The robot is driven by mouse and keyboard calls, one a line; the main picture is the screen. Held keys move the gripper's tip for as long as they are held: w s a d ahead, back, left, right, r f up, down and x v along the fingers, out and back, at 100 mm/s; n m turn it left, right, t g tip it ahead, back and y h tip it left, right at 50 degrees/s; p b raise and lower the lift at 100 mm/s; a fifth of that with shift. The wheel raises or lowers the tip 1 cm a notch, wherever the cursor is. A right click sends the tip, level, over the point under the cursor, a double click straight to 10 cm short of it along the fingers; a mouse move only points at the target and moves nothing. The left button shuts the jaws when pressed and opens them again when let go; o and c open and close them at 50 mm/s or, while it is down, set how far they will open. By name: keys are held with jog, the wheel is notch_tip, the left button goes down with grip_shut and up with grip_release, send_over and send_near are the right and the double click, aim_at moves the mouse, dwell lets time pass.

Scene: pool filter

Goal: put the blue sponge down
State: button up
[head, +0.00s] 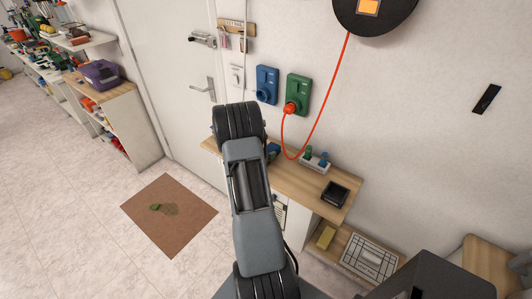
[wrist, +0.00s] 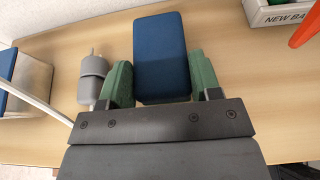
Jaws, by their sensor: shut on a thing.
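The blue sponge (wrist: 160,52) is between the two green-padded fingers of my gripper (wrist: 157,82) in the wrist view. My gripper is shut on it, and the sponge's far end sticks out past the fingers. Below it is the pale wooden shelf top (wrist: 230,62). I cannot tell whether the sponge touches the wood or is held above it. In the head view my arm hides most of the gripper, and a small blue part, seemingly the sponge (head: 273,152), shows beside the arm over the wooden shelf top (head: 297,181).
A grey cylindrical object (wrist: 93,80) lies close left of my gripper. A labelled bin (wrist: 276,14) and an orange strip (wrist: 306,27) are at the upper right. In the head view a white holder (head: 316,163) and a black tray (head: 335,193) occupy the shelf's right part.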

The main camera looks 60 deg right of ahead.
jog(key=shift+f, duration=0.25)
jog(key=shift+f, duration=0.2)
jog(key=o, duration=0.9)
jog(key=shift+r, duration=0.1)
